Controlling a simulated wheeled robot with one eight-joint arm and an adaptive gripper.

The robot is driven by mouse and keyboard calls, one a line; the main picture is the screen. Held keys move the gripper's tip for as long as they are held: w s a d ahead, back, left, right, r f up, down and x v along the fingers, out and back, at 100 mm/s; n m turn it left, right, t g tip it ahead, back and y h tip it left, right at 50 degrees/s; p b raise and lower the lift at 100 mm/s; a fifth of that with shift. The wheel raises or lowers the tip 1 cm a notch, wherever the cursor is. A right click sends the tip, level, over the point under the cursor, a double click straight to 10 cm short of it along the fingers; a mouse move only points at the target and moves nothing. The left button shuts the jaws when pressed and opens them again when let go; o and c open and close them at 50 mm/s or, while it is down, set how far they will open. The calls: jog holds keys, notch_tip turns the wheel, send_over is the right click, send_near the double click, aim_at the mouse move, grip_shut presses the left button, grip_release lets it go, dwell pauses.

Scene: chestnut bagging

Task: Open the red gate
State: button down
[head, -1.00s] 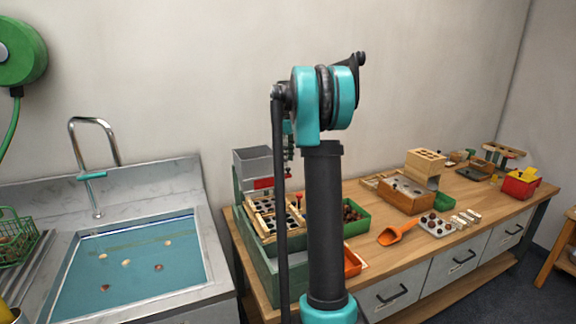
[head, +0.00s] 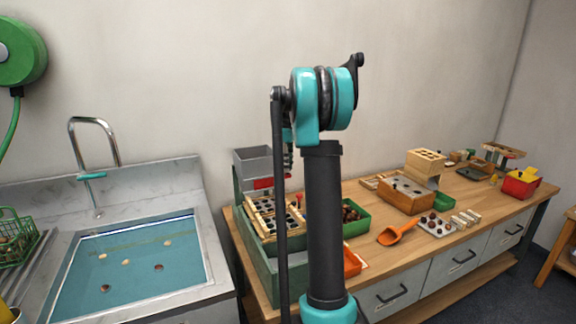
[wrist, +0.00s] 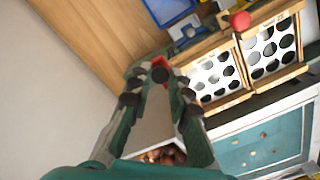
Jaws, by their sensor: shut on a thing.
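The red gate (head: 264,183) is a small red piece at the front foot of the grey hopper (head: 252,163) in the head view. In the wrist view the red gate (wrist: 160,74) shows between my fingertips. My gripper (wrist: 159,82) is shut on it. Below the fingers in the wrist view, brown chestnuts (wrist: 165,155) lie in the hopper, partly hidden by my gripper. In the head view my arm hides most of the gripper and part of the gate's surroundings.
Wooden frames with round-holed plates (wrist: 268,48) and a red knob (wrist: 240,21) lie close to my gripper. A green tray (head: 355,217) of chestnuts and an orange scoop (head: 396,233) are on the bench. A water-filled sink (head: 130,262) is at left.

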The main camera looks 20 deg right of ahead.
jog(key=d, duration=0.5)
jog(key=shift+w, duration=0.25)
jog(key=c, duration=1.4)
grip_release()
jog(key=shift+r, duration=0.15)
notch_tip(320, 180, up, 12)
jog(key=shift+f, duration=0.15)
